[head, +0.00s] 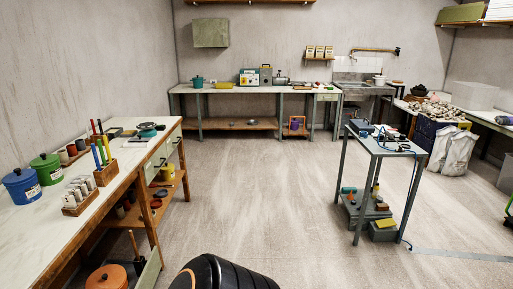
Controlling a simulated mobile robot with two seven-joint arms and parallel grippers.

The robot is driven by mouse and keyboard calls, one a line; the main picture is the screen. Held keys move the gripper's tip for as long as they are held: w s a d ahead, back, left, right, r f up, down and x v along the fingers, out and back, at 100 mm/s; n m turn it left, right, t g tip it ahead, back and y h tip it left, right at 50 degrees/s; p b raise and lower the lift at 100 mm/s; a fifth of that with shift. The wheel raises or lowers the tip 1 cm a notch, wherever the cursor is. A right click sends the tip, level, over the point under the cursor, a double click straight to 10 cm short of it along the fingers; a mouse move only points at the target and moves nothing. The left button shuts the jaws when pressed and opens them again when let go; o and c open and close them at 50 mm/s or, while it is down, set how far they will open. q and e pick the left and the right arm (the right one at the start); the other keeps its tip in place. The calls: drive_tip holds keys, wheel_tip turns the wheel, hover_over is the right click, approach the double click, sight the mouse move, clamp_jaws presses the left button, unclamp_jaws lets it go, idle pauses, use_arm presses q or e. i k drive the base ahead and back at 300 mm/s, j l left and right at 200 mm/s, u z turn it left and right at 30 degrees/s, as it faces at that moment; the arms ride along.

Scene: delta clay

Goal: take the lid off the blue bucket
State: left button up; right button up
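The blue bucket (21,186) stands upright on the white-topped workbench at the left edge of the head view. Its blue lid (17,176) is on top, and a pale label shows on its side. A green lidded bucket (47,168) stands just behind it to the right. Neither of my grippers is in view, and nothing of mine is seen touching the bucket.
The left workbench (50,238) also carries wooden blocks with tools and several small jars (77,192). A terracotta lidded pot (107,277) is on the floor beside it. A grey trolley (384,150) stands at right. The middle floor is clear.

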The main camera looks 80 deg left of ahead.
sight(18, 175)
drive_tip(key=u, duration=4.2)
drive_tip(key=i+j, duration=0.35)
drive_tip(key=j, duration=0.15)
drive_tip(key=i+j, duration=0.3)
drive_tip(key=j, duration=0.2)
drive_tip(key=i+j+u, duration=0.1)
drive_tip(key=i+j, duration=0.25)
drive_tip(key=j, duration=0.1)
